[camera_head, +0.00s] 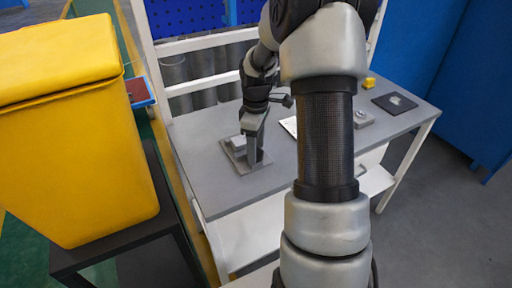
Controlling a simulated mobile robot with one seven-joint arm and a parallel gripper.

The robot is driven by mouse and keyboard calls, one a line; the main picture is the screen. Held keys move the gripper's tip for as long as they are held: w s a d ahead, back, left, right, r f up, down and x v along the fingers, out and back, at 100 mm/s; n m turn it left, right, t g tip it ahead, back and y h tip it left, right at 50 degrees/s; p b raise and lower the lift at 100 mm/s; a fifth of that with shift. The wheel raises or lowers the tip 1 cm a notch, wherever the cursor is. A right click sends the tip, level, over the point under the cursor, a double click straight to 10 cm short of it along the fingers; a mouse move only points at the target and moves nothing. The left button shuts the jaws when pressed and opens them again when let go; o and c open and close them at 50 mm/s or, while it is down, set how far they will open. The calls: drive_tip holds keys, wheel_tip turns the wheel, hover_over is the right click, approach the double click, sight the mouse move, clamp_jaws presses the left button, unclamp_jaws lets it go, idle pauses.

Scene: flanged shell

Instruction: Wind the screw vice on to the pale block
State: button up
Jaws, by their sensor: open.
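The vice (233,155), a low grey fixture on a flat plate, sits on the left part of the grey table. A small pale grey shape (238,142) shows on it, left of my gripper; it may be the pale block. I cannot tell whether a jaw touches it. My gripper (254,156) points down at the right side of the vice and hides part of it. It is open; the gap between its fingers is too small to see. I cannot tell whether the vice's screw handle lies between the fingers.
The grey table (222,199) has a white sheet (290,126), a small grey part (362,119), a yellow block (369,82) and a dark mat (381,103) to the right. My arm hides the table's middle. A large yellow bin (70,140) stands at the left.

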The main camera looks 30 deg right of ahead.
drive_tip(key=c, duration=1)
drive_tip(key=shift+c, duration=0.2)
